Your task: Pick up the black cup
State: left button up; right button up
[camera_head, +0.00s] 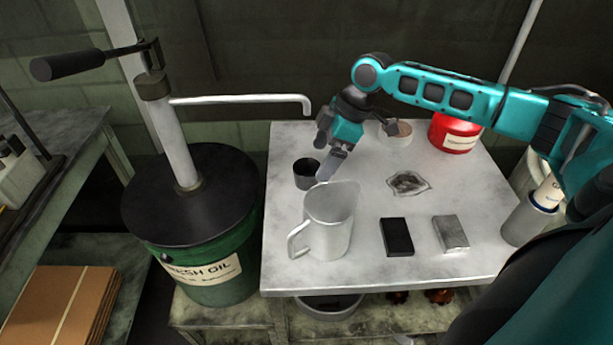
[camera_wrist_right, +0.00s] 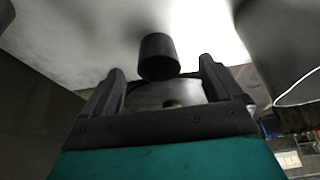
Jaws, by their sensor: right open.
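The black cup (camera_head: 306,173) stands upright on the white table (camera_head: 375,275), near its left edge. My right gripper (camera_head: 329,168) is just to the right of the cup in the head view, pointing down. In the right wrist view the cup (camera_wrist_right: 157,57) lies ahead of the gripper (camera_wrist_right: 161,80), between the lines of the two fingers. The fingers are apart and hold nothing. My left gripper is not in view.
A metal pitcher (camera_head: 329,222) stands just in front of the cup. A green oil drum (camera_head: 205,270) with a pump spout (camera_head: 245,99) stands left.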

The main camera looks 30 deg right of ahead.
aim_at(310, 169)
jog(key=x, duration=0.3)
jog(key=w+x, duration=0.1)
jog(key=x, duration=0.1)
jog(key=shift+a+f, duration=0.1)
jog(key=shift+a, duration=0.25)
jog(key=c, duration=1.1)
